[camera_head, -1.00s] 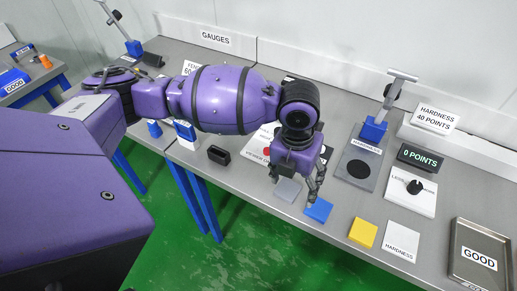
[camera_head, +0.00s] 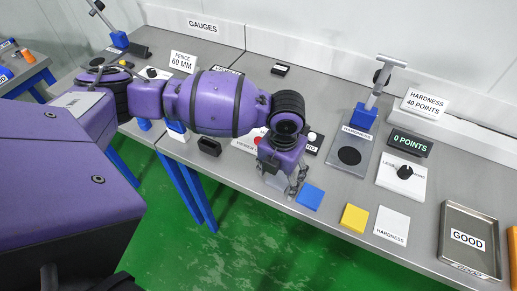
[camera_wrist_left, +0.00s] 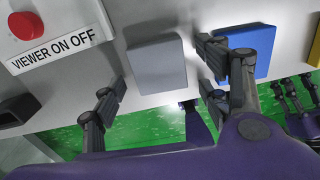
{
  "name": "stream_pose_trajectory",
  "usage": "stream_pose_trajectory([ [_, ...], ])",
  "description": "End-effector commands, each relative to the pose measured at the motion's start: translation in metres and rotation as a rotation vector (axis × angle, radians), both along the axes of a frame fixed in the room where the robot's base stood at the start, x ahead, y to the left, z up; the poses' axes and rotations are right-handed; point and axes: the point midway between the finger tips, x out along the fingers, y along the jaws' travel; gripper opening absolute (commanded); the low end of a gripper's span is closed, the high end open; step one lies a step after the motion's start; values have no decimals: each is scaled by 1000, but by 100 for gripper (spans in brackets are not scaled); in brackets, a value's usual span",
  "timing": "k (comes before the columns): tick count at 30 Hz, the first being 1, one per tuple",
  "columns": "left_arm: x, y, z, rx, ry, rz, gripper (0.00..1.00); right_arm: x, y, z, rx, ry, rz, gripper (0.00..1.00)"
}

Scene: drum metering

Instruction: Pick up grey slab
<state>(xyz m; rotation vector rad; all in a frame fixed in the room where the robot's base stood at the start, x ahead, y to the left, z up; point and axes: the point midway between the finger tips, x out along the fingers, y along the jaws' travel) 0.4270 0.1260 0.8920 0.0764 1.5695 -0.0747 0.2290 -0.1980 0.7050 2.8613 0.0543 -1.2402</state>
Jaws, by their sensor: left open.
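The grey slab (camera_wrist_left: 157,66) lies flat on the metal table near its front edge, and shows almost whole in the left wrist view. In the head view it is mostly hidden; a bit of the grey slab (camera_head: 279,182) shows under my left gripper (camera_head: 285,186). My left gripper is open, pointing down, with one finger on each side of the slab; I cannot tell whether they touch it. In the wrist view the left gripper (camera_wrist_left: 163,66) spans the slab. Dark fingers, seemingly my right gripper (camera_wrist_left: 294,92), show at the right edge; their opening is unclear.
A blue slab (camera_head: 310,196) lies close to the right of my left gripper, then a yellow slab (camera_head: 354,218) and a white HARDNESS card (camera_head: 392,226). The viewer panel with a red button (camera_wrist_left: 25,25) is to the left. A GOOD tray (camera_head: 443,232) stands at far right.

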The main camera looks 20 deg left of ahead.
Motion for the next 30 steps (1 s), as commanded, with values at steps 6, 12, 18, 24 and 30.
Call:
stream_pose_trajectory([
  [6, 2, -1, 2, 0, -5, -1, 48, 0, 2, 0, 4, -1, -3, 40],
  [12, 2, -1, 2, 0, -5, -1, 22, -4, 3, -1, 7, 6, -9, 40],
  [18, 2, -1, 3, -1, -6, -1, 20, -9, 3, -3, 9, 15, -15, 40],
  [24, 3, -1, 10, -2, -8, -2, 20, -9, 2, -2, 9, 15, -15, 40],
  [30, 2, -2, 38, -3, -8, -3, 20, -5, 3, 0, 8, 7, -12, 40],
])
